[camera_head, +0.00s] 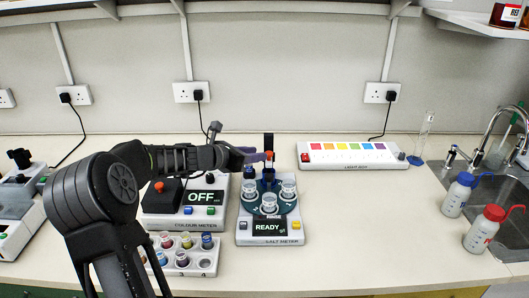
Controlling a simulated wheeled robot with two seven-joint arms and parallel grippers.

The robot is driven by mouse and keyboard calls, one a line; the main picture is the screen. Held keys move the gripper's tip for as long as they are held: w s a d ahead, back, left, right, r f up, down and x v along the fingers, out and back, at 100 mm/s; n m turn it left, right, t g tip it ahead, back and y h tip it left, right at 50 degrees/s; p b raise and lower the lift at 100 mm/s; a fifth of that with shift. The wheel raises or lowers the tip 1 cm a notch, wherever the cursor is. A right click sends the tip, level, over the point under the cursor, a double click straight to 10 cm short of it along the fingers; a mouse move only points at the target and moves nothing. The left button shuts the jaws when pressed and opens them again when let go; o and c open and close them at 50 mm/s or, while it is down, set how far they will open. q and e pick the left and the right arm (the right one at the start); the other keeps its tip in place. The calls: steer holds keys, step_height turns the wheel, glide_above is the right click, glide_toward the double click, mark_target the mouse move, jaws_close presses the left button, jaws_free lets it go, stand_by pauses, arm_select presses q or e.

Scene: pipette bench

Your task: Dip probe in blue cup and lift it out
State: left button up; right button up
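The salt meter (269,228) stands mid-bench, its screen reading READY. Its dark teal turntable (254,206) carries clear cups: one at left (249,189), one at right (289,188) and one in front (268,204). I cannot tell which cup is the blue one. A black upright with a red-orange part (269,155) and blue pieces below stands at the back of the turntable. The probe cannot be made out clearly there. My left gripper (259,157) reaches in from the left, its fingertips at the red-orange part. Whether they grip anything is unclear. My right gripper is out of view.
The colour meter (157,222), reading OFF, is left of the salt meter, partly behind my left arm. A rack (206,263) of coloured vials is in front. A light box (346,163) lies behind right. Wash bottles (484,230) and a sink are far right. The front-right bench is clear.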

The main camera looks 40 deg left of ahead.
mark_target(269, 165)
arm_select(q)
steer(key=shift+p+x, duration=0.45)
steer(key=shift+x, duration=1.9)
steer(key=shift+c, duration=0.3)
jaws_close()
